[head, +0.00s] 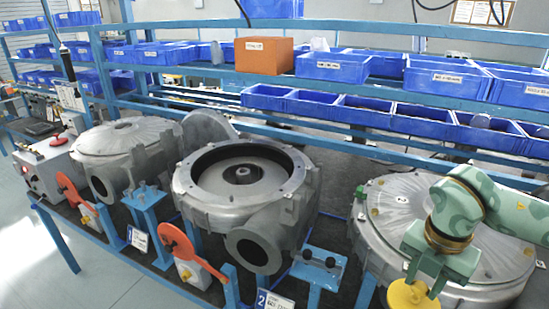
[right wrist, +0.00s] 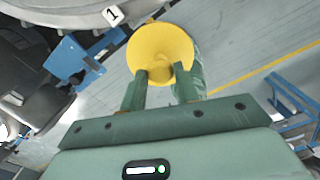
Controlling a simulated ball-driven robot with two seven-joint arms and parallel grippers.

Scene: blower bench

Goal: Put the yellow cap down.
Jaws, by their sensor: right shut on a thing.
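The yellow cap (head: 413,297) is a round disc at the bottom of the head view, partly cut off by the picture edge. My green right gripper (head: 424,272) is shut on it. In the right wrist view, the two fingers (right wrist: 161,76) pinch a small knob in the middle of the yellow cap (right wrist: 158,38). Grey floor shows around the cap there, and nothing is seen touching it from below. In the head view the cap overlaps the front of the right grey blower housing (head: 385,215). My left gripper is not in view.
An open blower housing (head: 185,185) stands mid-bench, with another housing (head: 125,135) to its left. Blue stands (head: 320,270) and orange-red levers (head: 178,243) line the front edge. Blue bins (head: 360,112) and an orange box (head: 263,56) fill the shelves behind.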

